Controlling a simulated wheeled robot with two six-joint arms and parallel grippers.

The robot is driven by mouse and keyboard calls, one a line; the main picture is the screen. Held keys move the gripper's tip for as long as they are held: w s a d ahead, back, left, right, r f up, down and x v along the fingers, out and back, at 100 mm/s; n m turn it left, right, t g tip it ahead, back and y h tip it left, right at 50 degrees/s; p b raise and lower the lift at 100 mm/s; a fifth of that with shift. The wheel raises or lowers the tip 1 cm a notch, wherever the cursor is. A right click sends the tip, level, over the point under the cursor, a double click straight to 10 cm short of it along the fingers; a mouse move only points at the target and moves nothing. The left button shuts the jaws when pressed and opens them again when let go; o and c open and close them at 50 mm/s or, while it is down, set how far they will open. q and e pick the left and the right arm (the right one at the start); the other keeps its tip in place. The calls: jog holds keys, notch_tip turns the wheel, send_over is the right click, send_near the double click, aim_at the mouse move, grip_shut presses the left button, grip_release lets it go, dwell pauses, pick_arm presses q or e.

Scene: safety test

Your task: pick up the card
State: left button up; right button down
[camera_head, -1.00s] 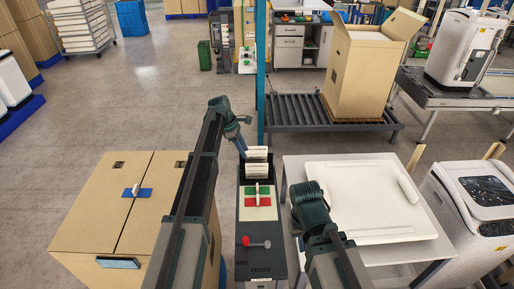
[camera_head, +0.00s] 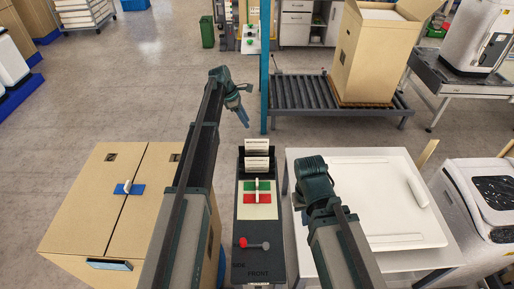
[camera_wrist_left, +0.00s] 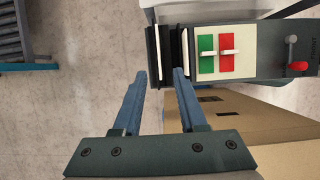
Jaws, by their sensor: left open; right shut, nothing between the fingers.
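Two white cards stand upright, one behind the other, in slots at the far end of a black box (camera_head: 241,213). They are the rear card (camera_head: 257,144) and the front card (camera_head: 257,163). In the left wrist view, the cards show as thin edges in dark holders at the top centre. My left gripper (camera_head: 244,121) is open and empty, just beyond and left of the cards. In the left wrist view its blue fingertips (camera_wrist_left: 160,74) are spread below the holders, apart from the cards. My right gripper (camera_head: 312,172) is over the white table's left edge; its fingers are hidden.
The box's top has green (camera_head: 257,186) and red (camera_head: 257,199) panels with white levers, and a red-knobbed lever (camera_head: 243,242). A cardboard carton (camera_head: 90,215) stands left, a white-topped table (camera_head: 372,245) right. A teal post (camera_head: 264,80) rises behind the box. Open floor lies back left.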

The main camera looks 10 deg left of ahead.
pick_arm(q)
jog(key=b, duration=0.7)
send_over(257, 141)
jog(key=a, duration=0.2)
jog(key=f, duration=0.7)
jog(key=shift+s+a+f, duration=0.1)
jog(key=shift+s+a, duration=0.05)
jog(key=shift+s, duration=0.05)
jog(key=shift+d+f, duration=0.2)
jog(key=shift+f, duration=0.1)
jog(key=shift+r, duration=0.1)
pick_arm(e)
notch_tip(257, 141, down, 8)
jog(key=shift+r, duration=0.2)
pick_arm(q)
jog(key=b+x, duration=0.5)
jog(key=shift+w+a, duration=0.1)
pick_arm(e)
notch_tip(257, 141, down, 5)
jog(key=shift+r, duration=0.1)
pick_arm(q)
jog(key=shift+f, duration=0.4)
pick_arm(e)
jog(key=shift+f, duration=0.25)
pick_arm(q)
grip_shut()
